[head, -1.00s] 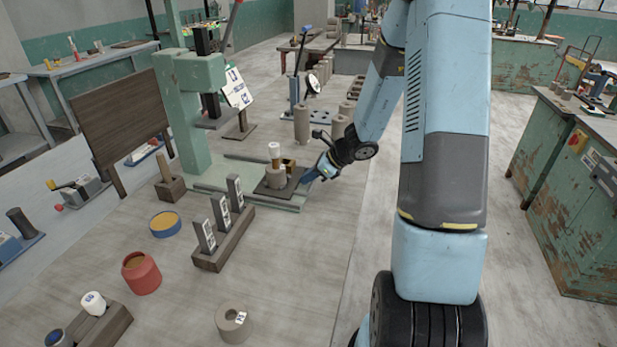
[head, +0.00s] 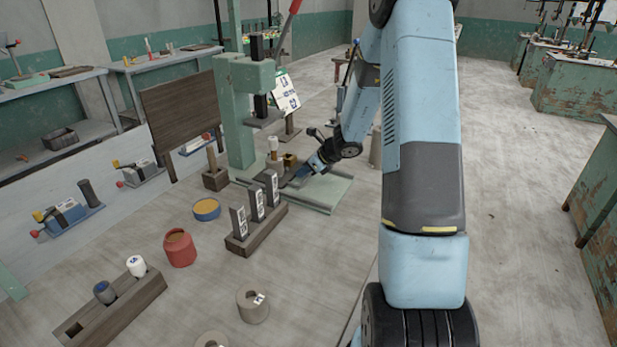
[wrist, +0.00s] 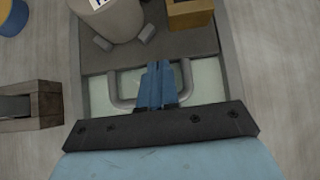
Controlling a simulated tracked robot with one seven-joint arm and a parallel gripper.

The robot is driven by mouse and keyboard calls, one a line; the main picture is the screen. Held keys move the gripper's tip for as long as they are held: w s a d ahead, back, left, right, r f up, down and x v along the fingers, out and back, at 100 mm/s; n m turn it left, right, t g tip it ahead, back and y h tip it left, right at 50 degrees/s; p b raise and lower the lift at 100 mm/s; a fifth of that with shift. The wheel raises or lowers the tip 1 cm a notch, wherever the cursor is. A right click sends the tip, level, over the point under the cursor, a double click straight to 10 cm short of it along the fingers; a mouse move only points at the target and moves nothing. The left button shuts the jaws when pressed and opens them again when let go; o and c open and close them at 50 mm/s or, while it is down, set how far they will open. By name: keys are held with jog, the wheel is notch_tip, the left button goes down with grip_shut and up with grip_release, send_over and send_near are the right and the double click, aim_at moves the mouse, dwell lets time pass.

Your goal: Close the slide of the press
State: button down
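The press (head: 240,125) is a pale green column with a ram and a red-tipped lever. Its dark slide (wrist: 165,55) sits between the green base rails (head: 330,195), toward the column, with bare base on the outer side. The slide carries a grey cylinder (wrist: 122,18) and a brown-yellow block (wrist: 190,14). A U-shaped handle (wrist: 117,92) is on its near edge. My gripper (wrist: 158,68) has its blue fingers together inside the handle loop, tips at the slide's edge. The fingers partly hide the handle's crossbar. In the head view my gripper (head: 304,171) is beside the slide.
A wooden holder (head: 258,228) with upright labelled plates stands in front of the press. Floor to the right of the rails is clear.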

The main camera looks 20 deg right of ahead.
aim_at(287, 167)
jog(key=w+a, duration=0.3)
jog(key=w, duration=0.1)
jog(key=shift+a, duration=0.45)
jog(key=shift+w+a+r, duration=0.1)
jog(key=shift+a, duration=0.05)
jog(key=shift+r, duration=0.15)
